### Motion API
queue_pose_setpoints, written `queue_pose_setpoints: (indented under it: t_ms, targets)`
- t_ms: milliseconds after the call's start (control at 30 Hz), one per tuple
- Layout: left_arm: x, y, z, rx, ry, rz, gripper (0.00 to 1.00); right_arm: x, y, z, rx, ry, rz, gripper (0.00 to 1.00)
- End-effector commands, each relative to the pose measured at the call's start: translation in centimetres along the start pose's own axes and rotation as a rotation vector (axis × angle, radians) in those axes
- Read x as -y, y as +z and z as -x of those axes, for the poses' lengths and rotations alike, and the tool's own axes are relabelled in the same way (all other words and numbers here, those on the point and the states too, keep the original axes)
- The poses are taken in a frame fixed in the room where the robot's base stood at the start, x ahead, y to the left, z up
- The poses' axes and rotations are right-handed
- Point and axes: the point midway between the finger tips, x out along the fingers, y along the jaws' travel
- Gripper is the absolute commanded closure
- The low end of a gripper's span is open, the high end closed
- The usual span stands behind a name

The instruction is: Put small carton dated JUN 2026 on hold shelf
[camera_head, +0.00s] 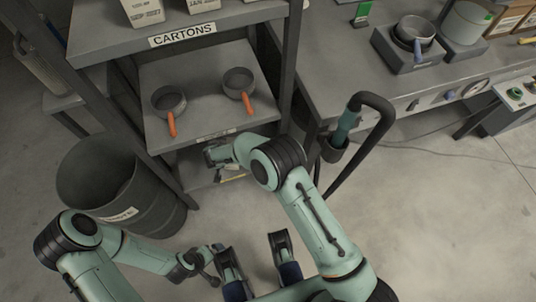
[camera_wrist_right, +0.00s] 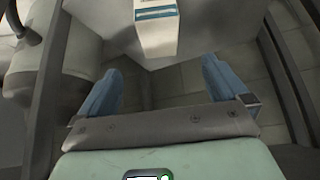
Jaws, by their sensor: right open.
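Two white cartons, a left one (camera_head: 143,12) and a right one (camera_head: 202,4), stand on the shelf labelled CARTONS at the top edge of the head view. Their printing is too small to read. A white carton with a blue band (camera_wrist_right: 156,28) stands on a grey surface in the right wrist view; no date is legible. My right gripper (camera_wrist_right: 160,75) is open and empty, with the carton ahead of its fingertips. In the head view, my right gripper (camera_head: 217,155) is low in front of the rack. My left gripper (camera_head: 208,262) is low, its jaws unclear. I cannot identify the hold shelf.
Two pans with orange handles (camera_head: 168,102) (camera_head: 238,84) sit on the rack's middle shelf (camera_head: 205,118). A dark bin (camera_head: 105,185) stands left of the rack. A bench (camera_head: 340,65) with pots is at the right.

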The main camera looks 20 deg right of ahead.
Motion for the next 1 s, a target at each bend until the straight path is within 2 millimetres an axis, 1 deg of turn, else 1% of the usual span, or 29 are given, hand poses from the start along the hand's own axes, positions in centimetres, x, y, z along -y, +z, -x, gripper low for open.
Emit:
queue_pose_setpoints:
  t_ms: [100,167,233,267,300,367,400,500,567,600,667,700,800,900,1000]
  targets:
    - [0.0,0.0,0.0,0.001,0.000,0.000,0.00,-0.3,0.4,-0.2,0.015,0.001,0.003,0.00]
    - [0.0,0.0,0.0,0.000,0.000,0.000,0.00,-1.2,1.7,-0.6,0.059,0.000,0.011,0.00]
    - [0.0,0.0,0.0,0.000,0.000,0.000,0.00,-3.0,4.6,-1.3,0.160,-0.015,0.027,0.00]
    - [0.0,0.0,0.0,0.000,0.000,0.000,0.00,-3.9,6.4,-1.5,0.221,-0.029,0.034,0.00]
    - [0.0,0.0,0.0,0.000,0.000,0.000,0.00,-5.4,9.2,-1.6,0.310,-0.057,0.041,0.00]
    - [0.0,0.0,0.0,0.000,0.000,0.000,0.00,-7.5,13.5,-1.3,0.440,-0.121,0.034,0.00]
    - [0.0,0.0,0.0,0.000,0.000,0.000,0.00,-8.7,16.1,-0.6,0.512,-0.173,0.018,0.00]
    - [0.0,0.0,0.0,-0.001,0.000,0.000,0.00,-11.3,21.2,1.5,0.614,-0.295,-0.053,0.00]
    - [0.0,0.0,0.0,-0.001,0.000,0.000,0.00,-12.9,23.2,2.8,0.626,-0.344,-0.104,0.00]
    - [0.0,0.0,0.0,-0.001,0.000,0.000,0.00,-14.0,24.2,3.5,0.618,-0.361,-0.136,0.00]
    - [0.0,0.0,0.0,-0.001,0.000,0.000,0.00,-15.7,25.5,4.6,0.595,-0.363,-0.174,0.00]
    - [0.0,0.0,0.0,-0.001,0.000,0.000,0.00,-17.0,26.2,5.2,0.578,-0.352,-0.192,0.00]
    - [0.0,0.0,0.0,-0.001,0.000,0.000,0.00,-19.8,27.6,6.5,0.541,-0.302,-0.210,0.00]
    - [0.0,0.0,0.0,-0.001,0.000,0.000,0.00,-21.7,28.4,7.4,0.522,-0.255,-0.207,0.00]
    - [0.0,0.0,0.0,-0.001,0.000,0.000,0.00,-22.6,28.8,7.8,0.514,-0.231,-0.201,0.00]
